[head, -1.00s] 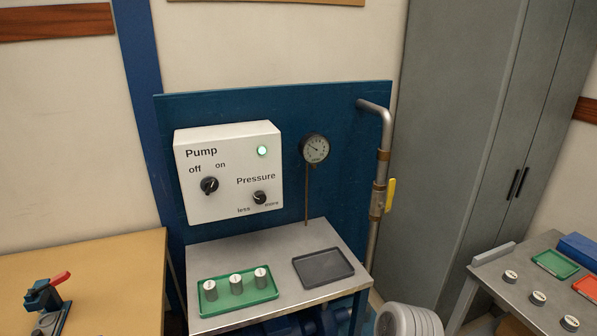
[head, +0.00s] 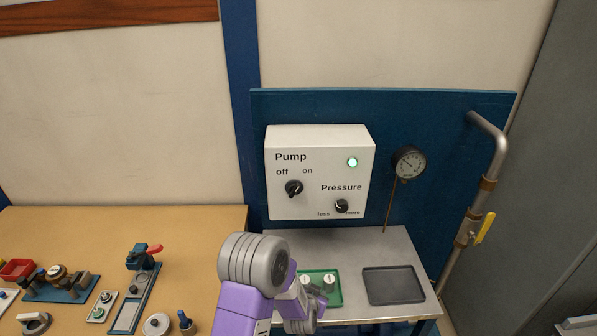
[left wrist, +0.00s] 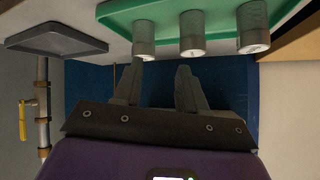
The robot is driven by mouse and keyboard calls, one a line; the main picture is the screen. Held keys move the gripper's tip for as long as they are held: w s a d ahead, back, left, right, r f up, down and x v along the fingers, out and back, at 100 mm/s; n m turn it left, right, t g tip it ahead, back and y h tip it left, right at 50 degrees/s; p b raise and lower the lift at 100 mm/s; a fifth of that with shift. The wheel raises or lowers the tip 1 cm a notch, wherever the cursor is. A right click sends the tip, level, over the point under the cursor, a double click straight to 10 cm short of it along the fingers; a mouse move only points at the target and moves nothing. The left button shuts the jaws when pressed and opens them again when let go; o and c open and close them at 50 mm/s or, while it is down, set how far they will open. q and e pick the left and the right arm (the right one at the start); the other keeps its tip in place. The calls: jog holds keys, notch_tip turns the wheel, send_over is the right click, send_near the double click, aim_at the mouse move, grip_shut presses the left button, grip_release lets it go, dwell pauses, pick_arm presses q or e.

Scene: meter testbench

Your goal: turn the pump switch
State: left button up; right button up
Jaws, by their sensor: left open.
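The pump switch (head: 294,188) is a round black knob under the words "off" and "on" on a white control box (head: 318,205). It appears turned toward "on", and the green lamp (head: 352,162) is lit. My left arm (head: 255,262) rises in front of the bench in the head view, below the box and apart from the switch. My left gripper (left wrist: 160,75) is open and empty in the left wrist view, close to the green tray (left wrist: 115,12) and its metal cylinders (left wrist: 192,35). The switch is not in the wrist view. My right gripper is not in view.
A black pressure knob (head: 342,206) sits low on the box. A gauge (head: 409,163) and a pipe with a yellow valve handle (head: 485,228) stand to the right. A dark empty tray (head: 393,285) lies on the metal bench. The wooden table (head: 200,235) at left holds several fixtures.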

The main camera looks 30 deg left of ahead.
pick_arm(q)
jog(key=w+a+r+t+y, duration=0.2)
jog(key=w+a+r, duration=0.1)
jog(key=r, duration=0.5)
jog(key=w+a+r+t+y, duration=0.2)
jog(key=w+a+r, duration=0.2)
jog(key=r, duration=0.3)
jog(key=t+y, duration=0.1)
jog(key=y, duration=0.2)
send_near(296, 190)
jog(key=w, duration=0.2)
jog(key=x, duration=0.6)
jog(key=shift+s+a, duration=0.15)
jog(key=shift+a, duration=0.35)
jog(key=shift+w+a+f, duration=0.1)
jog(key=shift+w+a, duration=0.2)
jog(key=shift+w, duration=0.25)
grip_shut()
